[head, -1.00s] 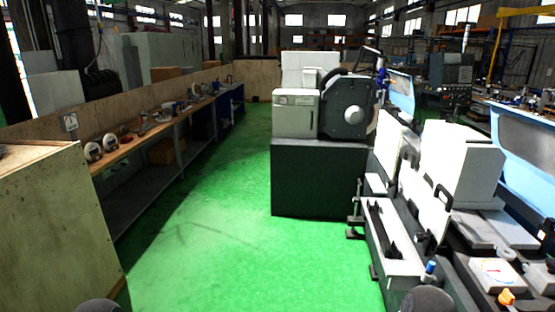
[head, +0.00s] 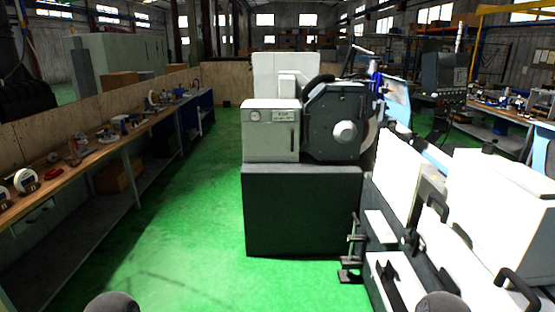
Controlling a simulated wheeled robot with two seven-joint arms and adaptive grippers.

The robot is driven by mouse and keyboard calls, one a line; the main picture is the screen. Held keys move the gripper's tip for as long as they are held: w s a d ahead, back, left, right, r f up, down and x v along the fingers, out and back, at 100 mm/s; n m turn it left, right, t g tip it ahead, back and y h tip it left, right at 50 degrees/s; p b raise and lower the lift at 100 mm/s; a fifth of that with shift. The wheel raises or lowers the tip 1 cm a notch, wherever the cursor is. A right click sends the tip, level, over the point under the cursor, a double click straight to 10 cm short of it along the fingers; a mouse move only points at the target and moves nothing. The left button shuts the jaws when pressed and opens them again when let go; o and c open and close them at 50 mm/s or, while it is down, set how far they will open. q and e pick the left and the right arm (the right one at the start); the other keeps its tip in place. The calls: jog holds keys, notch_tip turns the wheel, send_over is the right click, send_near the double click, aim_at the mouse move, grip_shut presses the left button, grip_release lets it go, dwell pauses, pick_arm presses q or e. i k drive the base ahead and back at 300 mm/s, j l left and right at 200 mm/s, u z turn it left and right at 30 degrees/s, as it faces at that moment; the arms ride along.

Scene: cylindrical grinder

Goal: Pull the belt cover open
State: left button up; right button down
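The grinder stands ahead and along the right in the head view. A pale box with a dark upright handle (head: 271,132) sits on its dark base, beside a black round wheel housing (head: 338,125). Nearer on the right are white covers with black handles, including a large white box-shaped cover (head: 505,205). I cannot tell for certain which of these is the belt cover. All look closed. Neither of my grippers shows; only rounded dark parts of my own body show at the bottom edge.
A long wooden workbench (head: 100,150) with tools runs along the left. The green floor (head: 185,235) between it and the dark machine base (head: 303,212) is clear. Dark brackets (head: 352,250) stick out at the machine's near lower edge.

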aim_at(260, 139)
jog(key=i+u, duration=0.1)
jog(key=i, duration=1.85)
